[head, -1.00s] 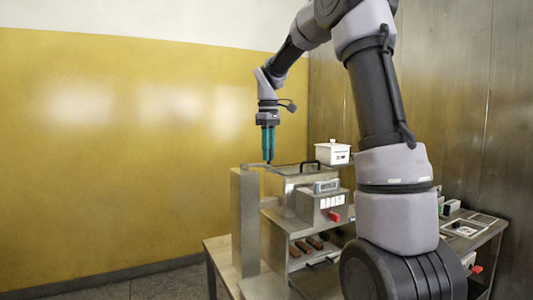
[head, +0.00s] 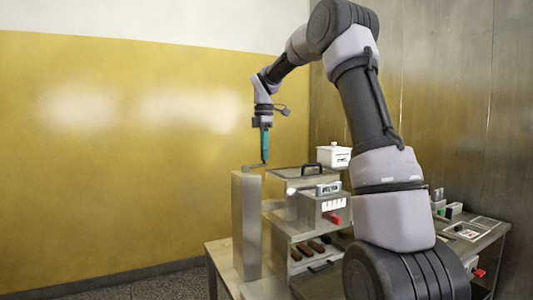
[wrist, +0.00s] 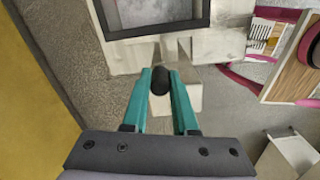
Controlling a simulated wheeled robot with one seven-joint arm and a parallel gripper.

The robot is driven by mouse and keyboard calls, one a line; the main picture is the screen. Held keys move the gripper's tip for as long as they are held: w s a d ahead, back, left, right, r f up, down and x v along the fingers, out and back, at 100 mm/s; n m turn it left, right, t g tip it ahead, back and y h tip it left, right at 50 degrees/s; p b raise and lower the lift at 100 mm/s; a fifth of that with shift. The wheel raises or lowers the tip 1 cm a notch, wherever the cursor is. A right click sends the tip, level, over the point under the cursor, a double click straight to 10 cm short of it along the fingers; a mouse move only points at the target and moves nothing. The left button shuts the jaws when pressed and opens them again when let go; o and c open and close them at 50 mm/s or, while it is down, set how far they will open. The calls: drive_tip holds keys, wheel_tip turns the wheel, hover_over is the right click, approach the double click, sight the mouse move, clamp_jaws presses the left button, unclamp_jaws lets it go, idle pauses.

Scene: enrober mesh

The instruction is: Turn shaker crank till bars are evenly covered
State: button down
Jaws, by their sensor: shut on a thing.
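The enrober machine (head: 246,225) stands on a table in the head view. My gripper (head: 264,157) points down at the top left of the machine, over the shaker crank (head: 253,167). In the wrist view, the teal fingers of my gripper (wrist: 160,76) are shut on the crank's black knob (wrist: 159,84). The knob itself is hidden by the fingers in the head view. Several brown bars (head: 305,249) lie in a row on a lower level of the machine. Their covering is too small to judge.
A flat top with a black handle (head: 313,168) lies right of the crank. Behind it is a white box (head: 333,156). A small display unit (head: 328,188) and a red part (head: 334,217) are on the front. The wall (head: 120,150) is left, with open floor before it.

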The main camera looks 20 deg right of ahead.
drive_tip(key=shift+w+a+n, duration=0.1)
drive_tip(key=shift+w+n, duration=0.2)
drive_tip(key=shift+n, duration=0.1)
drive_tip(key=c, duration=0.7)
unclamp_jaws()
drive_tip(key=shift+r, duration=0.1)
wheel_tip(320, 180, up, 10)
drive_tip(key=shift+r, duration=0.35)
drive_tip(key=shift+s, duration=0.15)
